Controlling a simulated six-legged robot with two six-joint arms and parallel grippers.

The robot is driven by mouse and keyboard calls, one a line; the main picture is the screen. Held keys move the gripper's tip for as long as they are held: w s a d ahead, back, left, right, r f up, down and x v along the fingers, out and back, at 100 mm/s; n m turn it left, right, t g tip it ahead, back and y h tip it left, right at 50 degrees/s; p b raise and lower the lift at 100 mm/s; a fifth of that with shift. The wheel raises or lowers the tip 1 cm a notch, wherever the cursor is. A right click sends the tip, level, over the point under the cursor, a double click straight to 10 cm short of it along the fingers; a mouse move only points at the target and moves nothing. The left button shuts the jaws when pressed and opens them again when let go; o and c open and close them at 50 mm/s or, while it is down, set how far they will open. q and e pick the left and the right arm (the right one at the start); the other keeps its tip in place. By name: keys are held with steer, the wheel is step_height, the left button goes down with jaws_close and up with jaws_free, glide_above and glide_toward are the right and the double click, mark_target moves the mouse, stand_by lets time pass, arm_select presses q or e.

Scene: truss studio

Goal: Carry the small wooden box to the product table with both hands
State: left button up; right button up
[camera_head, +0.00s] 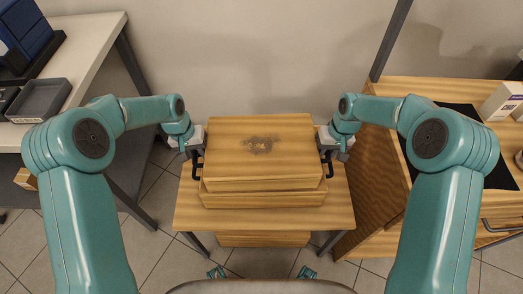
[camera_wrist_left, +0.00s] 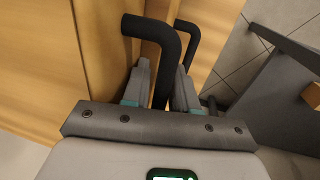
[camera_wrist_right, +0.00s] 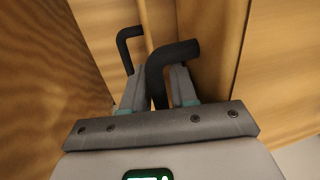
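A wooden box (camera_head: 262,150) with a dark printed mark on its lid is at the centre of the head view, directly above a second wooden box (camera_head: 262,200). Whether the two touch is unclear. My left gripper (camera_head: 194,152) is at the upper box's left side, its fingers closed around a black bar handle (camera_wrist_left: 160,75). My right gripper (camera_head: 330,150) is at the right side, its fingers closed around the opposite handle (camera_wrist_right: 157,75). Each wrist view also shows another black handle beyond the held one. Which surface is the product table is not clear.
The boxes are over a small wooden table (camera_head: 190,212), with more wood (camera_head: 262,240) beneath. A wooden counter (camera_head: 400,90) with a black mat (camera_head: 500,178) and a white carton (camera_head: 500,101) stands at right. A pale table (camera_head: 85,65) with grey trays (camera_head: 40,98) stands at left.

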arm_select(q)
jaws_close()
arm_select(e)
jaws_close()
arm_select(q)
steer(key=shift+w+r, duration=0.1)
steer(key=shift+r, duration=0.05)
arm_select(e)
steer(key=shift+w+r, duration=0.1)
stand_by(0.8)
